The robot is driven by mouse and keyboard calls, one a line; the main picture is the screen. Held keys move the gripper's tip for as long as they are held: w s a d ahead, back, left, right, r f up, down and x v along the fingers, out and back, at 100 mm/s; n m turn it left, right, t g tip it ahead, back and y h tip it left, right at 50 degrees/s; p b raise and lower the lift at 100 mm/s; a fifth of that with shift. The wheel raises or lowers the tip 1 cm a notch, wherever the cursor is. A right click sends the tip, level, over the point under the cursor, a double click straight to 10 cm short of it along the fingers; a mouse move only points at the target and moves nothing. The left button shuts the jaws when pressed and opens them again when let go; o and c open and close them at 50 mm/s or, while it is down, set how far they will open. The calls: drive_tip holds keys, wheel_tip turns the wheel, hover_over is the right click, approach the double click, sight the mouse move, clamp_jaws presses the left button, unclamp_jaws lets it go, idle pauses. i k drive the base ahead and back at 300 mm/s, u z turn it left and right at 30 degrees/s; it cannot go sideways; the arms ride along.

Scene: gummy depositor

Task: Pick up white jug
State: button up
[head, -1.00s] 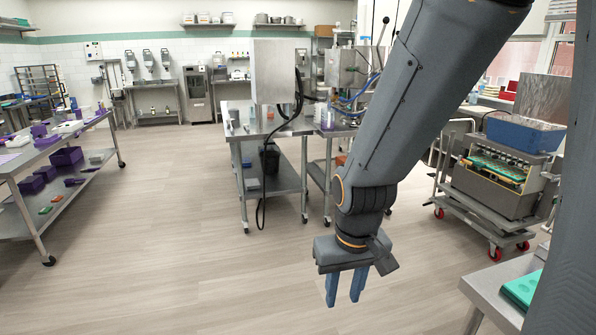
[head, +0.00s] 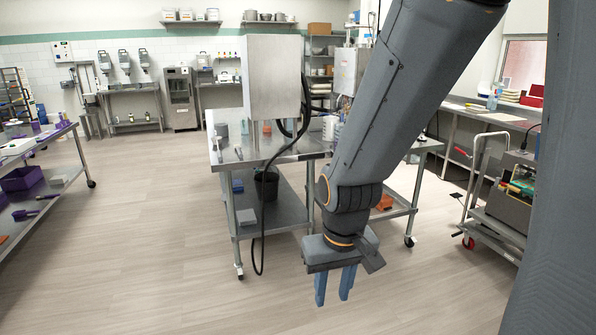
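My gripper (head: 334,288) hangs low over the floor in the head view, with its two blue fingers pointing down. The fingers stand apart with nothing between them. I cannot clearly make out a white jug. A small whitish container (head: 330,128) stands on the steel table, just left of my arm, but it is too small to tell whether it is the jug. My arm hides part of the table's right side.
The steel table (head: 232,158) bears a large metal box (head: 272,78) with hanging black cables. A dark bucket (head: 267,183) is on its lower shelf. A wheeled cart (head: 490,222) stands at right, a table with purple bins (head: 22,180) at left.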

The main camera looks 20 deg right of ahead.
sight(329, 124)
drive_tip(key=i, duration=1.05)
drive_tip(key=z, duration=2.5)
drive_tip(key=i, duration=2)
drive_tip(key=u, duration=2.6)
